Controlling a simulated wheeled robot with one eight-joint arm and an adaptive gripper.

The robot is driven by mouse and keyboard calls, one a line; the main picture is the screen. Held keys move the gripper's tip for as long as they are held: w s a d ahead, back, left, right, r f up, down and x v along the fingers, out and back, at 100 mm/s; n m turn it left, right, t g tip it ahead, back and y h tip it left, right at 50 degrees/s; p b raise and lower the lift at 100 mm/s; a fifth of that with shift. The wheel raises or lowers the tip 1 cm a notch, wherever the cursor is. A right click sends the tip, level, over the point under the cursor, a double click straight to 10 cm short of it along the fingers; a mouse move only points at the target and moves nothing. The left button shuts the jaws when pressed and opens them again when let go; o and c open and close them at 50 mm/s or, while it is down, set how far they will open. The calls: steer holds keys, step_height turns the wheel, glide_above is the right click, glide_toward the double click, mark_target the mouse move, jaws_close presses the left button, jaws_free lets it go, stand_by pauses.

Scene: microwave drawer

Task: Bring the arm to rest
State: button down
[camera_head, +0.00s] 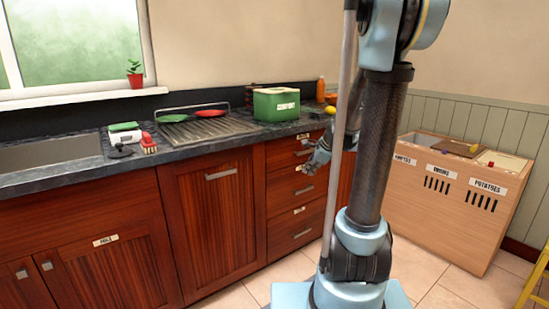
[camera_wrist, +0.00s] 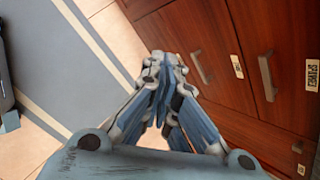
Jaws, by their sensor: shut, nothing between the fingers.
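My gripper (camera_wrist: 165,70) is shut and empty in the wrist view, its fingertips together. It points down over the floor, beside the wooden drawer fronts (camera_wrist: 240,45). In the head view my gripper (camera_head: 316,158) shows small, in front of the stack of drawers (camera_head: 290,190) and just left of my arm. My arm column hides part of the cabinets and whatever lies behind it. I cannot tell whether the gripper touches a drawer front.
A dark counter (camera_head: 200,148) carries a green box (camera_head: 276,104), a drying rack (camera_head: 208,130) and a red brush (camera_head: 148,144). A wooden vegetable bin (camera_head: 450,195) stands at the right. A yellow frame (camera_head: 535,275) is at the right edge. Tiled floor (camera_head: 465,290) lies clear between them.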

steer(key=s+d+f+n+g+h, duration=0.1)
steer(key=s+d+f+n+h, duration=0.1)
steer(key=s+n, duration=0.8)
steer(key=s+d+f+n+g+h, duration=0.2)
steer(key=s+n, duration=0.7)
steer(key=s, duration=1.1)
steer(key=shift+s+d+f+n, duration=0.15)
steer(key=shift+s+f+n, duration=0.25)
steer(key=shift+f, duration=0.2)
